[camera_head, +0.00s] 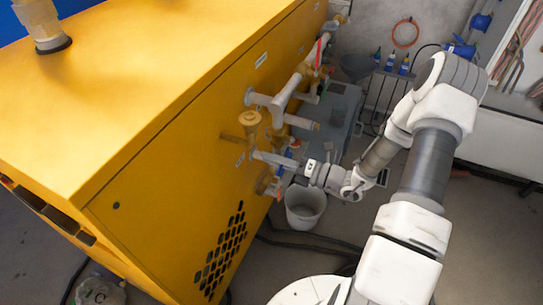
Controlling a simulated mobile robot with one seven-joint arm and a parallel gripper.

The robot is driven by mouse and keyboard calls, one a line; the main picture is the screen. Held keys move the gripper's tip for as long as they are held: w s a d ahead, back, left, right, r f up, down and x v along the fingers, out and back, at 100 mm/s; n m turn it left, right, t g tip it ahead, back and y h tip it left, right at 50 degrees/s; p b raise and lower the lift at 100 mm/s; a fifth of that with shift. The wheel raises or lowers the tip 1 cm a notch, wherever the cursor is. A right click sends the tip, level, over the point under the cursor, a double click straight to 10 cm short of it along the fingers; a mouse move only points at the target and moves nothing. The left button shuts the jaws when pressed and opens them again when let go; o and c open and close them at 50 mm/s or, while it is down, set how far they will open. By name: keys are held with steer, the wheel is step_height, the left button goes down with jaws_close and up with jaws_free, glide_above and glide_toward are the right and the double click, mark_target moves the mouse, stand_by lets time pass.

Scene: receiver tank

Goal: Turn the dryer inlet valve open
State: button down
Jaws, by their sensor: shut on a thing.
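A yellow cabinet (150,110) fills the left of the head view, with pipes and valves on its right side face. A brass valve body with a round top (250,119) stands out from that face. I cannot tell for sure which fitting is the dryer inlet valve. My gripper (257,155) reaches in from the right, at the cluster just below the brass body. Its jaws are shut on a valve part there, most likely a handle. The gripped part is too small and too covered to make out, so its angle is unclear.
Grey pipes (288,97) jut out just above and behind my gripper. A red handle (319,52) sits farther back. A pale bucket (305,207) stands on the floor below my wrist. Dark hoses lie on the floor. A wall rack with bottles is at the back.

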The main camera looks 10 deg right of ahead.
steer(key=shift+w+d+f+n, duration=0.2)
steer(key=shift+f+n, duration=0.35)
steer(key=shift+n, duration=0.45)
steer(key=c, duration=0.8)
jaws_free()
steer(key=p+v, duration=0.2)
steer(key=v, duration=1.5)
steer(key=shift+s+d+p, duration=0.15)
steer(key=shift+p, duration=0.15)
